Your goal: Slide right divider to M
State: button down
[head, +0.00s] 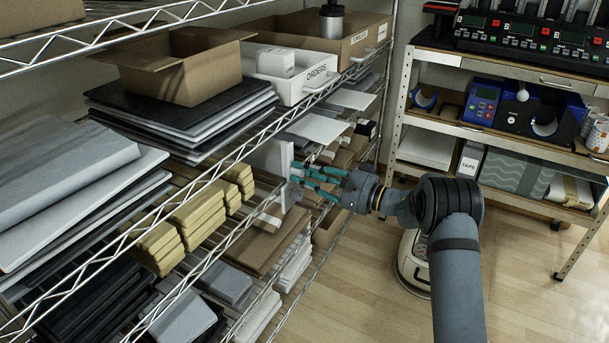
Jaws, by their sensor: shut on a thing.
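The right divider (270,157) is a pale upright panel on the middle wire shelf, to the right of the stacks of yellow blocks. My gripper (298,176) reaches in from the right, with its teal fingers shut on the divider's front edge. The fingers cover part of that edge. No mark M can be made out on the shelf edge at this size.
Yellow block stacks (200,210) stand on the shelf left of the divider. White flat items (320,129) and brown boxes (345,150) lie to its right. The shelf's wire front rail (235,242) runs below the arm. Open floor (370,285) lies in front.

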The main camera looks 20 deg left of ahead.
jog(key=c, duration=1.5)
grip_release()
jog(key=d, duration=0.4)
jog(key=s+d, duration=0.1)
jog(key=d, duration=0.3)
jog(key=s+d, duration=0.1)
jog(key=d, duration=0.2)
jog(key=shift+s+d, duration=0.2)
jog(key=shift+d, duration=0.2)
